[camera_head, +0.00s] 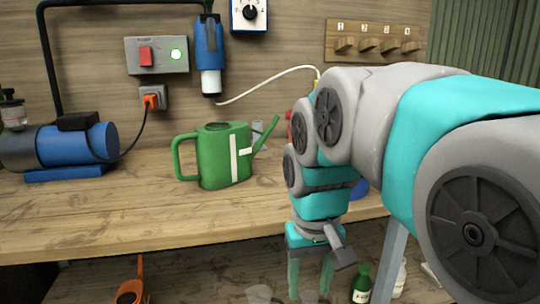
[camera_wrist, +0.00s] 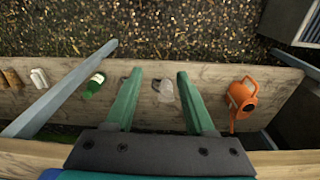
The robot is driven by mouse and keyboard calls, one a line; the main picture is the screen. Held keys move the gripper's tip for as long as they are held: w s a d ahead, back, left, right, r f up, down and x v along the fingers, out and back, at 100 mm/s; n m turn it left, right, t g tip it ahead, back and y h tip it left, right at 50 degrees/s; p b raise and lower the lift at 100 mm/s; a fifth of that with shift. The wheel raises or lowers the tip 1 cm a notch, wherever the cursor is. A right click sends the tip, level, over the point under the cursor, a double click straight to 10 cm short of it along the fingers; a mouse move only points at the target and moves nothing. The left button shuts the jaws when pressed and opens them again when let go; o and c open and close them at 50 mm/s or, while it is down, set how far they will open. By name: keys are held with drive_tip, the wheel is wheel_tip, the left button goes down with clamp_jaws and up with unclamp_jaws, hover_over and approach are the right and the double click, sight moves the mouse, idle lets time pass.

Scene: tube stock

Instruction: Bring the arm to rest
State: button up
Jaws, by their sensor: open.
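My arm reaches in from the right in the head view, bent so that its wrist hangs down at the front edge of the workbench (camera_head: 100,225). My gripper (camera_head: 309,282) points downward in front of the bench edge, its green fingers apart. In the wrist view my gripper (camera_wrist: 159,76) is open, with nothing held between the fingers. Below and beyond them a clear object (camera_wrist: 164,91) lies on the lower shelf (camera_wrist: 215,82), apart from the fingers as far as I can tell.
A green watering can (camera_head: 225,160) stands on the bench left of my arm. A blue motor (camera_head: 90,145) is at the far left. Below are an orange can (camera_wrist: 242,98), a green bottle (camera_wrist: 93,87) and a slanted grey leg (camera_wrist: 65,92). The bench's front left is clear.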

drive_tip(key=s+d+f+m+g, duration=0.1)
drive_tip(key=s+d+f, duration=0.3)
drive_tip(key=s+f, duration=0.3)
drive_tip(key=s+d+f+m+g, duration=0.1)
drive_tip(key=s+d+f, duration=0.3)
drive_tip(key=s+f, duration=0.3)
drive_tip(key=s, duration=0.3)
drive_tip(key=shift+s+d+f, duration=0.2)
drive_tip(key=shift+s+f, duration=0.1)
drive_tip(key=shift+f, duration=0.05)
